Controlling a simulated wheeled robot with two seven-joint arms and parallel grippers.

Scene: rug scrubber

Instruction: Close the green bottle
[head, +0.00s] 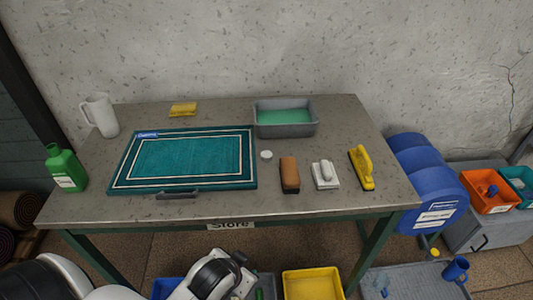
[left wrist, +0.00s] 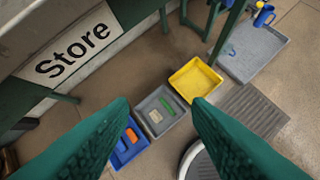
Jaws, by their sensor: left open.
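The green bottle (head: 66,168) stands upright at the left end of the grey table, with a white label on its front. Its neck is bare green, and I cannot make out a cap on it. A small round white disc (head: 266,154), which looks like a cap, lies on the table just right of the teal mat. My left gripper (left wrist: 160,103) is open and empty, its two green fingers wide apart over the floor in front of the table, below the tabletop and away from the bottle. My right gripper is not in view.
The teal mat (head: 245,181) fills the table's left middle. A white jug (head: 101,115) stands behind the bottle. A grey basin (head: 286,130) of green liquid, a brown brush (head: 289,175), a white-handled brush (head: 325,175) and a yellow brush (head: 361,168) are on the right. Bins (left wrist: 195,80) stand below.

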